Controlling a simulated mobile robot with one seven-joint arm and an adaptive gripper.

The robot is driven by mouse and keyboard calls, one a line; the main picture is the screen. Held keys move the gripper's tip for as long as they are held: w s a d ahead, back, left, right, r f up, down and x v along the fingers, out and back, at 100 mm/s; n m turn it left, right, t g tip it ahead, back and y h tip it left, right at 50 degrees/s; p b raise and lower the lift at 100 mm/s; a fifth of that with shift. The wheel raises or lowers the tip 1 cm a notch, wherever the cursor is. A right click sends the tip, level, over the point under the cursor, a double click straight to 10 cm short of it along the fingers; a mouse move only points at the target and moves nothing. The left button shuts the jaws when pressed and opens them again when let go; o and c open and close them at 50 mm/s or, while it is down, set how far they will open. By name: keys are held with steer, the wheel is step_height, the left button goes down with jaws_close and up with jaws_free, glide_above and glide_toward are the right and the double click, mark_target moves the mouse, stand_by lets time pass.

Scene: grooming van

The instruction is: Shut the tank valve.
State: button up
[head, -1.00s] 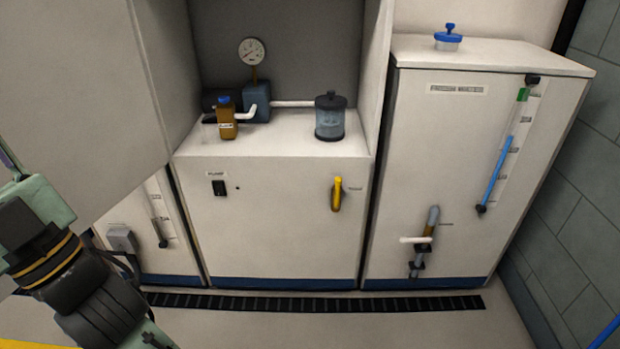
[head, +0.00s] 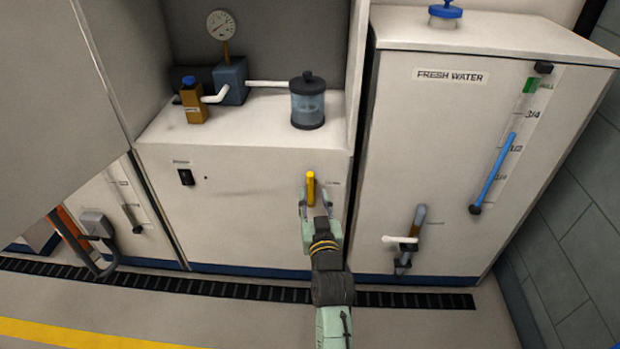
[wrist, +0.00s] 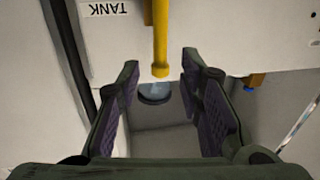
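The tank valve shows as a yellow lever (head: 311,186) on the front of the middle white cabinet. It stands upright in the head view. In the wrist view the lever (wrist: 160,35) enters from the top edge, beside an upside-down TANK label (wrist: 107,8). My gripper (head: 316,201) is in front of the cabinet at the lever's lower part. In the wrist view my gripper (wrist: 160,65) is open, its two fingers apart on either side of the lever's end. I see gaps between the lever and both fingers. The lever's lower part is partly hidden by my gripper in the head view.
A fresh water cabinet (head: 390,150) stands to the right, with a white-handled valve (head: 400,239) low on its front. A black switch (head: 186,177) is left of the lever.

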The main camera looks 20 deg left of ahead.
mark_target(312, 183)
steer(key=x, duration=0.7)
steer(key=shift+p, duration=0.35)
steer(key=shift+c, duration=0.5)
jaws_close()
